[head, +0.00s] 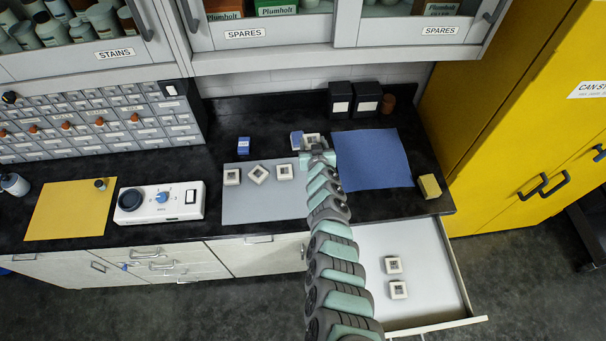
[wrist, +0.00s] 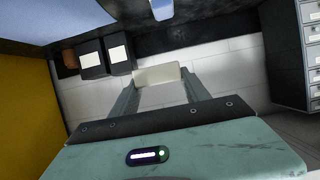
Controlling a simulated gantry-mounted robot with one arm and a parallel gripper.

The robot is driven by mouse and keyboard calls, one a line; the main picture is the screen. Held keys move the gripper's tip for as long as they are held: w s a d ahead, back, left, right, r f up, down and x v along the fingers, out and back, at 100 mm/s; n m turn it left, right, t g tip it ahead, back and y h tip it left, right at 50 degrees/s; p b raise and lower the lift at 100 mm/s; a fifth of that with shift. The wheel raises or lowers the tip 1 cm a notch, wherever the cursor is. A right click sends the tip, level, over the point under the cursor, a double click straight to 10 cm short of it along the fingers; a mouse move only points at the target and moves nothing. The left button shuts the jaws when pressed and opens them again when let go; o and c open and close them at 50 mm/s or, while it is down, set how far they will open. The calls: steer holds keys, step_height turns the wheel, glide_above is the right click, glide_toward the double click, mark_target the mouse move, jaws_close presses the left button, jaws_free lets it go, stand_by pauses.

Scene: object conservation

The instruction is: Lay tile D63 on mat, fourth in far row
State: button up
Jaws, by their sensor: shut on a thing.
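My gripper (head: 316,149) is above the back right part of the grey mat, near its far right corner. In the wrist view my gripper (wrist: 160,88) is shut on a pale tile (wrist: 157,75), seen nearly edge-on between the fingers. The held tile (head: 312,138) also shows just beyond the gripper in the head view. Its marking cannot be read.
Two similar tiles, upper (head: 393,265) and lower (head: 398,290), lie in the open drawer (head: 435,285). A blue mat (head: 372,160) lies to the right. A white device (head: 160,203) stands left.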

step_height(320, 180, down, 18)
steer(key=b, duration=1.6)
steer(key=shift+r, duration=0.15)
steer(key=shift+w, duration=0.1)
